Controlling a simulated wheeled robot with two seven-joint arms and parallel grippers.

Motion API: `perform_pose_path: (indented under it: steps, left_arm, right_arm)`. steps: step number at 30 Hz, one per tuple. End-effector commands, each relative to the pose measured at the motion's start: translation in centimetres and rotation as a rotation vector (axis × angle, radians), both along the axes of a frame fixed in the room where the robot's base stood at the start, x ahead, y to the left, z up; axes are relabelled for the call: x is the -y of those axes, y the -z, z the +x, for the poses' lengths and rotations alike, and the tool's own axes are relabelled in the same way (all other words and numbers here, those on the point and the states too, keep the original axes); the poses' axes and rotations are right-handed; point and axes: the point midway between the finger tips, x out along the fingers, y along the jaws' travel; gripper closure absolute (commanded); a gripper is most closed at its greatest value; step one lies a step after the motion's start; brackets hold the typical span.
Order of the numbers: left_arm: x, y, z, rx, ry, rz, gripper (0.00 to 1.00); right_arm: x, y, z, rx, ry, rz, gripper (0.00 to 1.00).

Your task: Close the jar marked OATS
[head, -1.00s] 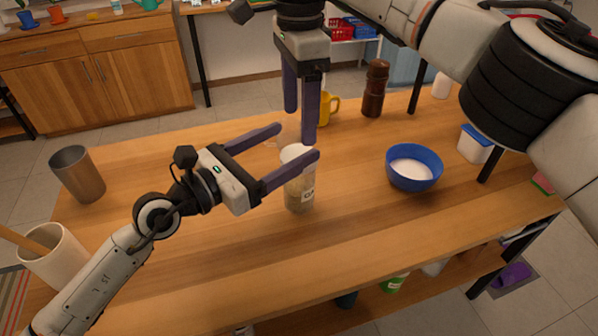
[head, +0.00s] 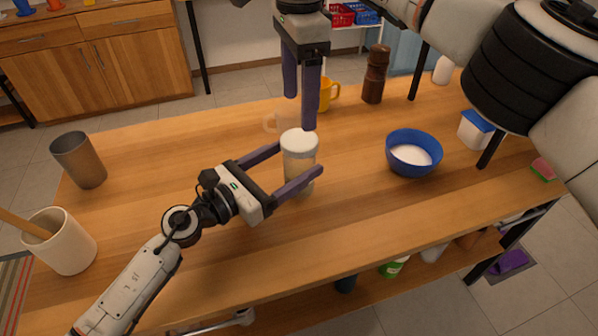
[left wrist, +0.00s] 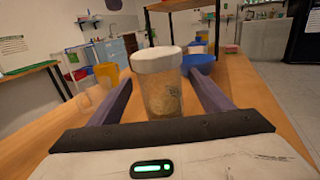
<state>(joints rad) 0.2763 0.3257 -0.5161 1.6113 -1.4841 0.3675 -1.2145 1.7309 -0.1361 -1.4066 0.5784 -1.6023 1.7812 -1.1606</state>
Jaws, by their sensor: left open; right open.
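The jar (head: 299,160) stands upright on the wooden table, clear-walled with pale contents and a white top. I cannot read its label now. In the left wrist view the jar (left wrist: 160,92) stands between the fingers, its white lid (left wrist: 157,60) on its mouth; I cannot tell how tightly it sits. My left gripper (head: 299,166) is open, with one finger on each side of the jar's body. My right gripper (head: 300,110) is open, pointing down just above and behind the jar's white top, and holds nothing.
A clear glass mug (head: 284,121) stands just behind the jar, and a yellow mug (head: 325,95) behind that. A blue bowl (head: 411,153) with white contents is to the right. A pepper mill (head: 375,75), metal cup (head: 78,160) and utensil crock (head: 62,243) stand around. The table front is clear.

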Motion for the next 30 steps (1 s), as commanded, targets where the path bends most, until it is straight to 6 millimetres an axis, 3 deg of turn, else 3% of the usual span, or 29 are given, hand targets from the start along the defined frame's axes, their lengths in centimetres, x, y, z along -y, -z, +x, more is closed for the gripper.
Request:
perform_pose_path:
  steps: [9,23,30]
  left_arm:
    - [3.8,-0.3,3.3,0.004,0.000,-0.002,0.27]
    - [4.5,-0.2,3.9,0.005,0.001,0.002,0.27]
    - [4.5,-0.2,3.9,0.004,0.001,0.001,0.66]
  right_arm:
    - [0.0,0.0,0.0,0.000,0.000,0.000,0.29]
    - [0.0,0.0,0.0,0.000,0.000,0.000,0.29]
    - [0.0,0.0,0.0,0.000,0.000,0.000,0.29]
